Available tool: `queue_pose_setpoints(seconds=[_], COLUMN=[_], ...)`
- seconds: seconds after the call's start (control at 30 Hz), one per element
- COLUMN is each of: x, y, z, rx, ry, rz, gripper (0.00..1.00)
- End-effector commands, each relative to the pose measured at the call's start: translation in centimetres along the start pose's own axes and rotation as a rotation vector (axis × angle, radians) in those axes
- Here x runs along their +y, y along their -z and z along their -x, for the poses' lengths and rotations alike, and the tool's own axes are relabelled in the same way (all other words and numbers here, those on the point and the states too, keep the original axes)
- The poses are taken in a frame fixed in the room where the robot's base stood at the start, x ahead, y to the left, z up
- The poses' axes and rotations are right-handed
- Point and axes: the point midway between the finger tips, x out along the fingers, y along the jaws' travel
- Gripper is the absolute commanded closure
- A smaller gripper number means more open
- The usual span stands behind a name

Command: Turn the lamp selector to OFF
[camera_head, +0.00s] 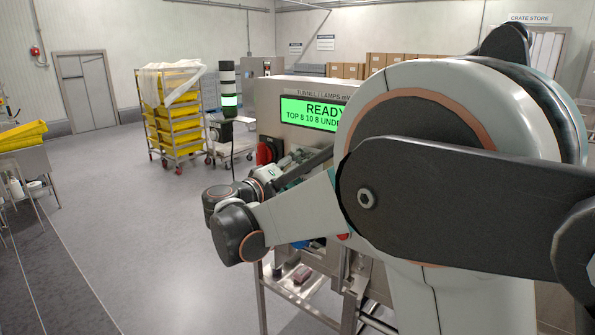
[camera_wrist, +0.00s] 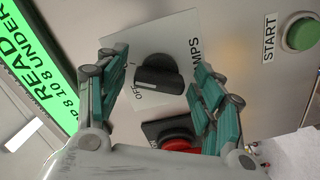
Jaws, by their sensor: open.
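The lamp selector (camera_wrist: 158,76) is a black round knob with a raised bar, on a light plate in the wrist view. The bar lies nearly level across the picture. "OFF" is printed on the plate below and left of the knob, and part of "LAMPS" shows to its right. I cannot tell which setting the knob points to. My gripper (camera_wrist: 160,66) is open, with one teal-padded finger on each side of the knob. Neither finger visibly grips it. In the head view my arm hides the selector.
A green START button (camera_wrist: 303,34) is at upper right. A green display (camera_head: 308,113) reads READY. A rack of yellow crates (camera_head: 178,112) stands behind, with open floor at left.

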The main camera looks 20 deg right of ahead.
Motion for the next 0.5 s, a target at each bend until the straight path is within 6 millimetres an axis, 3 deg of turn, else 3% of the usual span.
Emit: queue_pose_setpoints(seconds=[0.17, 0.37, 0.5], x=[0.0, -0.01, -0.01], y=[0.01, 0.0, -0.01], z=[0.02, 0.03, 0.04], rx=[0.0, 0.0, 0.0], ry=[0.0, 0.0, 0.0], rz=[0.0, 0.0, 0.0], gripper=[0.38, 0.83, 0.83])
